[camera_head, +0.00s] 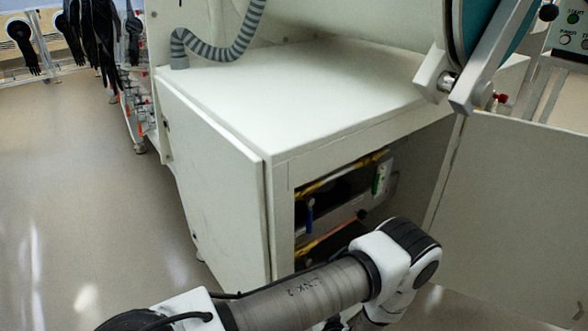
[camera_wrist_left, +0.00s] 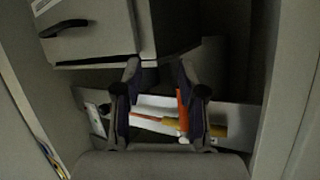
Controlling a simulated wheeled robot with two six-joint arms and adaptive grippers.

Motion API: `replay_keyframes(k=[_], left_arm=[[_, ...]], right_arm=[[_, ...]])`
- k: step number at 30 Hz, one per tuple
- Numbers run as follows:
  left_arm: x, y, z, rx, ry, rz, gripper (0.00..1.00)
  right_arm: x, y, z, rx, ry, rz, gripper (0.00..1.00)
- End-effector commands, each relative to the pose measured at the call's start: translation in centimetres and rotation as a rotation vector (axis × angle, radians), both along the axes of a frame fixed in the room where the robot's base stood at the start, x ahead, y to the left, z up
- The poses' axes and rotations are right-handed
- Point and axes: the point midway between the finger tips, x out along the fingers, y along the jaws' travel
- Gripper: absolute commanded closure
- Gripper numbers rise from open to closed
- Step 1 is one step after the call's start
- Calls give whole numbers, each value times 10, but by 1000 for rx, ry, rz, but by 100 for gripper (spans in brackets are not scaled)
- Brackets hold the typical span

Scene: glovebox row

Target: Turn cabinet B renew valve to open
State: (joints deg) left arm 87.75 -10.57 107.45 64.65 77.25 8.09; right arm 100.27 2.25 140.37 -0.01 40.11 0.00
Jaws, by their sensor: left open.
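The white cabinet (camera_head: 290,95) stands with its front open, and I cannot read a letter on it. Inside, a blue lever (camera_head: 309,216) hangs down by a yellow pipe (camera_head: 325,186). In the left wrist view an orange handle (camera_wrist_left: 183,108) stands by a yellow-brown pipe piece (camera_wrist_left: 207,128), and I cannot tell whether it is the renew valve. My left gripper (camera_wrist_left: 158,72) is open, with its fingers on either side of the orange handle in that picture; contact cannot be told. In the head view my arm hides the gripper and the lower cabinet opening. My right gripper is out of view.
Open doors flank the opening, a left one (camera_head: 212,180) and a right one (camera_head: 510,215). A grey drawer-like box with a black handle (camera_wrist_left: 66,28) is at the top left of the wrist view. A ribbed hose (camera_head: 225,50) rises above the cabinet. The floor (camera_head: 90,190) at left is clear.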

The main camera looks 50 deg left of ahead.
Motion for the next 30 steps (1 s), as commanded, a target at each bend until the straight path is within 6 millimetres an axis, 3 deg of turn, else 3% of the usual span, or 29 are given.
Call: replay_keyframes(k=[6, 12, 20, 30], left_arm=[[-25, -13, -41, -200, 272, -191, 60], [-63, -36, -61, -363, 493, -342, 60], [-118, -67, -69, -540, 730, -506, 60], [-180, -98, -60, -706, 950, -677, 60]], right_arm=[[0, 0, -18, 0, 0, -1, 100], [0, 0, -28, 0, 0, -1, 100], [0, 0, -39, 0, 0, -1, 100], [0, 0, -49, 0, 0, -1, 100]])
